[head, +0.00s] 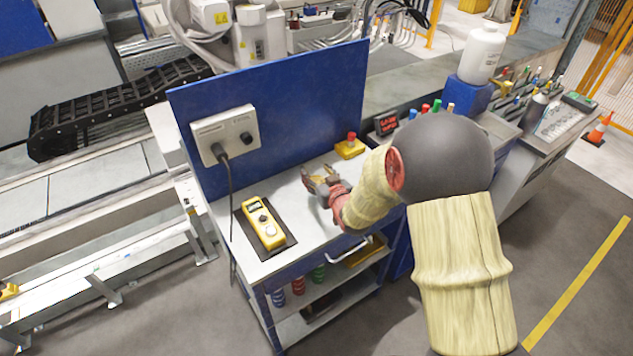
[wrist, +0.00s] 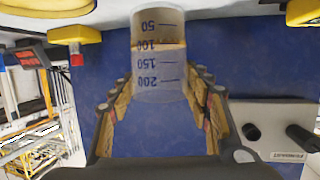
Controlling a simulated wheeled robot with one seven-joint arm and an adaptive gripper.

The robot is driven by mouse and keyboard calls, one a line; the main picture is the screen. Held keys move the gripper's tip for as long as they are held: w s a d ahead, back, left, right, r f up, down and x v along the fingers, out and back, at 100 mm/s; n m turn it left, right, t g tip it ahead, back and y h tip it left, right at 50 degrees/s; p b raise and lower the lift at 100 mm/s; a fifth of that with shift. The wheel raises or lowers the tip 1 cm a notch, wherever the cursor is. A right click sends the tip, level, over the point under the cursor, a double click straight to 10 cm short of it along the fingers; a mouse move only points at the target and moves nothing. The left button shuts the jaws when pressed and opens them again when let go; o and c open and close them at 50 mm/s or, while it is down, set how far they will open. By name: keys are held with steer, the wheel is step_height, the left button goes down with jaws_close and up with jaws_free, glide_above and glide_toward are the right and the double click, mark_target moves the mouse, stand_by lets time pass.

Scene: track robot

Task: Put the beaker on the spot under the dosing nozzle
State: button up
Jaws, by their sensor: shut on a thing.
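The beaker (wrist: 160,75) is clear, with dark blue marks and numbers, and holds something brownish near its base. In the wrist view it appears upside down, as does the rest of the scene. My gripper (wrist: 160,108) is shut on it, with a finger on each side. In the head view my gripper (head: 312,182) is above the white bench top (head: 285,215), in front of the blue panel; the beaker is hard to make out there. I cannot tell whether its base touches the bench. I cannot clearly identify the dosing nozzle or the spot under it.
A yellow meter (head: 264,226) lies on a dark mat at the bench's left. A yellow box with a red button (head: 350,147) stands near the panel's right end. A socket box (head: 225,135) with a cable is on the panel. A white bottle (head: 482,54) stands further right.

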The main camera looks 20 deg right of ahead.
steer(key=shift+w+f+b, duration=0.15)
steer(key=shift+f+b, duration=0.35)
steer(key=shift+f, duration=1.15)
steer(key=shift+f, duration=0.1)
steer(key=shift+f, duration=0.15)
steer(key=o, duration=1.4)
steer(key=shift+c, duration=0.2)
